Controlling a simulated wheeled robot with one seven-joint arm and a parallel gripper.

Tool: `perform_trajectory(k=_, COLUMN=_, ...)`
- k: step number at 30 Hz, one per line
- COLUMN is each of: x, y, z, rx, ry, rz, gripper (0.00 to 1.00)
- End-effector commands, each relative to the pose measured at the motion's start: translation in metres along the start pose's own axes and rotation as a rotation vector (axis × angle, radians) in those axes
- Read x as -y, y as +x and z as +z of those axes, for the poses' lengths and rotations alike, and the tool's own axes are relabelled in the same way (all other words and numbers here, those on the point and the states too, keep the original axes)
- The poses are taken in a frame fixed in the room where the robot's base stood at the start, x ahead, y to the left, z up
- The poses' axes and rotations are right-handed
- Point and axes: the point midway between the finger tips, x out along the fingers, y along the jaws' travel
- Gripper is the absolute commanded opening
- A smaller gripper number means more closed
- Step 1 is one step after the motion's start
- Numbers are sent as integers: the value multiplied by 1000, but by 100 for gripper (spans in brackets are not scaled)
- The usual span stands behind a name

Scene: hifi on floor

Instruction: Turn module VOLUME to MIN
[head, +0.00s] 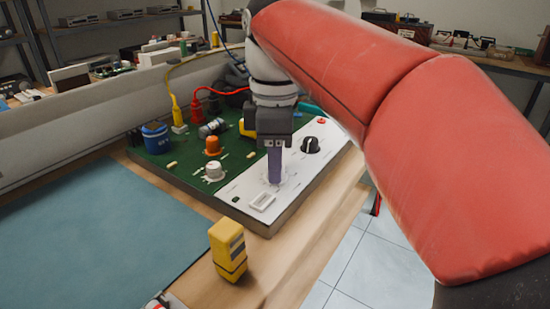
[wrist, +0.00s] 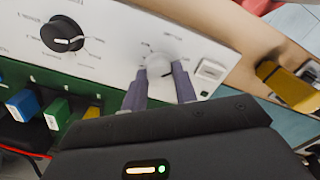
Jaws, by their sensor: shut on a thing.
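The module has a white panel (head: 241,193) along the front right of a green board. My gripper (head: 274,179) points down at this panel. In the wrist view, my gripper (wrist: 159,72) has a finger on each side of a pale round knob (wrist: 158,62) and is shut on it. In the head view the fingers mostly hide that knob. A black knob with a white pointer line (head: 311,145) sits farther back on the panel; it also shows in the wrist view (wrist: 62,35). The panel lettering is too small to read, so I cannot tell the VOLUME label.
A white rocker switch (head: 263,201) is close to the gripped knob. A red button (head: 321,121) is at the panel's back. An orange knob (head: 212,146) and a white knob (head: 213,170) are on the green board. A yellow device (head: 228,250) stands in front. The blue mat (head: 90,235) is clear.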

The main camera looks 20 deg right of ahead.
Motion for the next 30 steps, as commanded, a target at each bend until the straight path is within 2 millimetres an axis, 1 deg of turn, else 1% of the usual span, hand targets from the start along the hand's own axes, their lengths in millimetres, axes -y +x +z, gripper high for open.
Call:
perform_trajectory(k=15, x=0, y=-1, z=0, rx=-2, ry=-20, rz=2, gripper=6)
perform_trajectory(k=16, x=0, y=-1, z=0, rx=-2, ry=-20, rz=2, gripper=31)
perform_trajectory(k=20, x=0, y=-1, z=0, rx=-2, ry=-19, rz=2, gripper=48)
perform_trajectory(k=21, x=0, y=-1, z=0, rx=-1, ry=-19, rz=1, gripper=50)
perform_trajectory(k=30, x=0, y=-3, z=0, rx=-1, ry=-18, rz=1, gripper=50)
